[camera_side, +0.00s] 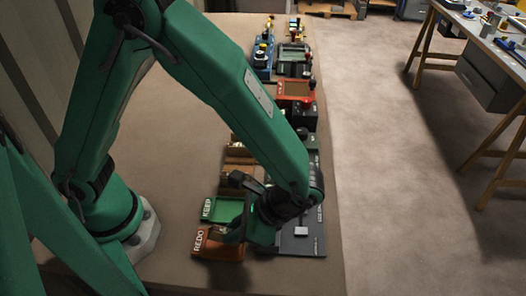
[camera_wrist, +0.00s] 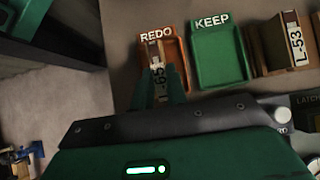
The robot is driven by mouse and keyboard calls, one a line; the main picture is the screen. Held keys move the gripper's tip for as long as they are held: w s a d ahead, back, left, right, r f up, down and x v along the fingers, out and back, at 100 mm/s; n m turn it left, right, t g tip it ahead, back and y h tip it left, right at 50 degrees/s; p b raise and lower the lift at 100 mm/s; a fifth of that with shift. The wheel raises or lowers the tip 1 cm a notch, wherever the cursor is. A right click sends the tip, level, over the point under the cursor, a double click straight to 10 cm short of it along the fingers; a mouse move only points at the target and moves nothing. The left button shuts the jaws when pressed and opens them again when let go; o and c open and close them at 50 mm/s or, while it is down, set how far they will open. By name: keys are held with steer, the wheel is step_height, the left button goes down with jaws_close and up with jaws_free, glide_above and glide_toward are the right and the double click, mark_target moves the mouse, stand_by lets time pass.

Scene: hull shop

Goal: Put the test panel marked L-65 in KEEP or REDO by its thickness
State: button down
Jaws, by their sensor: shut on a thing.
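The test panel marked L-65 (camera_wrist: 159,84) is between the fingers of my gripper (camera_wrist: 161,92) in the wrist view, and my gripper is shut on it. The panel's far end reaches over the orange REDO tray (camera_wrist: 181,60); I cannot tell whether it touches the tray. The green KEEP tray (camera_wrist: 219,60) stands just right of REDO and looks empty. In the side view my gripper (camera_side: 235,235) is low by the orange REDO tray (camera_side: 215,250), with the green KEEP tray (camera_side: 222,209) behind it. The panel is mostly hidden there.
A brown holder with a panel marked L-53 (camera_wrist: 295,42) stands right of KEEP. A dark device (camera_side: 303,240) lies right of my gripper. A row of instruments, including a red one (camera_side: 296,91), runs along the bench behind. The bench (camera_side: 165,130) left of the row is clear.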

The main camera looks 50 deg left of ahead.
steer(key=shift+f, duration=0.4)
stand_by(0.3)
steer(key=c, duration=1.3)
jaws_free()
steer(key=shift+v, duration=3.9)
